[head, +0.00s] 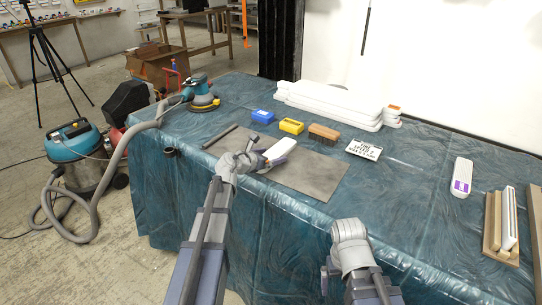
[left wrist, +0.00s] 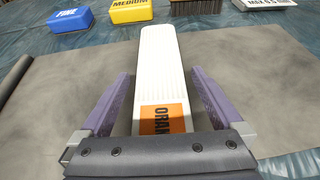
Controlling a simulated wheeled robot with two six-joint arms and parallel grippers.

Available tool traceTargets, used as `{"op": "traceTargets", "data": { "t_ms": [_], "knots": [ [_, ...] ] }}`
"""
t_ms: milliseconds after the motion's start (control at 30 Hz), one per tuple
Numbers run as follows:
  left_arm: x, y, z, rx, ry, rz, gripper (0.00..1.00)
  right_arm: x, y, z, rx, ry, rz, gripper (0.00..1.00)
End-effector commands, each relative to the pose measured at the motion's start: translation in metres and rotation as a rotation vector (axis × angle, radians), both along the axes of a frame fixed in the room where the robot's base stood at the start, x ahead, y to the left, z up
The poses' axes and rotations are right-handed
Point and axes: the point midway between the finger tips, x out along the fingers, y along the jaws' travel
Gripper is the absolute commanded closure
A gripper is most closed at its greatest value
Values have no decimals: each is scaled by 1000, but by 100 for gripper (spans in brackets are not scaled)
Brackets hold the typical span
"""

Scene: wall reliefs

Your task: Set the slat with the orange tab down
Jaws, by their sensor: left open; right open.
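The white slat with the orange tab (left wrist: 160,75) lies flat on a grey mat (left wrist: 245,70), its orange printed end nearest my left wrist. It also shows in the head view (head: 281,149), where its near end is hidden by my gripper. My left gripper (left wrist: 160,98) is open, with one purple finger on each side of the slat and a visible gap on both sides. In the head view it is at the mat's left part (head: 256,156). My right gripper (head: 340,262) is by the table's front edge, apart from the slats; its fingers are hard to make out.
Blue (head: 262,116) and yellow (head: 291,126) blocks, a brush (head: 324,132) and a printed sign (head: 364,149) stand behind the mat. Stacked white slats (head: 330,101) lie at the back. A sander (head: 201,95) is back left.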

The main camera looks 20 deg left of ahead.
Motion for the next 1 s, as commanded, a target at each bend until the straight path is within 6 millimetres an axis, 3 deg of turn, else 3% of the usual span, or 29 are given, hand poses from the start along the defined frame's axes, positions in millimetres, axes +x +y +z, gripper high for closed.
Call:
{"op": "traceTargets", "data": {
  "t_ms": [533, 1000],
  "knots": [
    [-64, 22, 29, -1, 0, 3, 0, 0, 0, 29, 0, 0, 0, 0],
    [-66, 24, 29, 0, 0, 0, 0, 0, 0, 29, 0, 0, 0, 0]
  ]
}}
